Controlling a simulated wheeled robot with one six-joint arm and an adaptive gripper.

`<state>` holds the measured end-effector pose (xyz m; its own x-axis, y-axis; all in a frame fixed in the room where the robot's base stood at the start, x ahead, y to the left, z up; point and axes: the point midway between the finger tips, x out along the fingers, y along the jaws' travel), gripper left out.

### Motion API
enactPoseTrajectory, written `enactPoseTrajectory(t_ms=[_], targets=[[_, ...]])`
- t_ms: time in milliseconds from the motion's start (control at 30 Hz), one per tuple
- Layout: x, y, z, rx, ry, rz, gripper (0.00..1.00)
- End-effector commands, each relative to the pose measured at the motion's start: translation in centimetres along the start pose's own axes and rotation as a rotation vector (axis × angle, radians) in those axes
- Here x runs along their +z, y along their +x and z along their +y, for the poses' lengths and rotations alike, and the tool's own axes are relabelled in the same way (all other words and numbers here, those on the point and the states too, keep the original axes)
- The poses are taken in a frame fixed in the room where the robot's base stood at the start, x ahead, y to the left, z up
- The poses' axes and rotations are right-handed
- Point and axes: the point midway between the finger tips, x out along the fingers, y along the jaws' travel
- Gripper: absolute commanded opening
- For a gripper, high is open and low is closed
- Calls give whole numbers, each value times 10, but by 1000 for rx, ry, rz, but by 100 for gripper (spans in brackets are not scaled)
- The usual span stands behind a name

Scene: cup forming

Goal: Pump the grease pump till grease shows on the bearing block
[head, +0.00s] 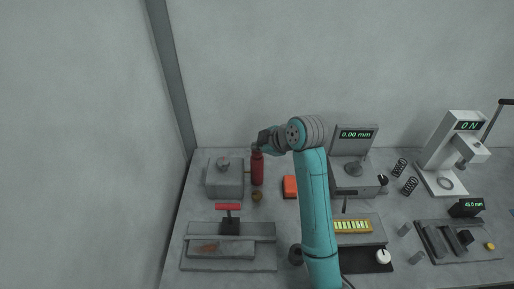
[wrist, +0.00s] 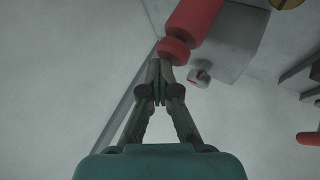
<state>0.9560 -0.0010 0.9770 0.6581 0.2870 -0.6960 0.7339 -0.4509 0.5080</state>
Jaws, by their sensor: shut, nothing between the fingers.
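The grease pump (head: 257,170) is a red upright cylinder at the back left of the bench; in the wrist view its red body (wrist: 196,18) ends in a rounded red head (wrist: 173,50). My gripper (head: 256,149) is shut and empty at the top of the pump. In the wrist view its closed fingertips (wrist: 158,68) are right by the red head; I cannot tell whether they touch it. The bearing block (head: 225,182) is a grey box left of the pump with a round grey piece on top. I see no clear grease on it.
A small brass-coloured round part (head: 257,196) lies in front of the pump. An orange block (head: 290,187) stands to its right. A red-handled fixture (head: 228,220) is at the front left. A gauge stand (head: 356,150) is behind my arm on the right.

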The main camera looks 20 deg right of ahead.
Motion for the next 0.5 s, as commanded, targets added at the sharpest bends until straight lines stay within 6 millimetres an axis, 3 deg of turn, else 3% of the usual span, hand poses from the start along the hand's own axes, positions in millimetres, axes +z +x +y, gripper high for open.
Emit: enactPoseTrajectory(t_ms=[500], targets=[[4,4,-4,-3,1,-2,0]])
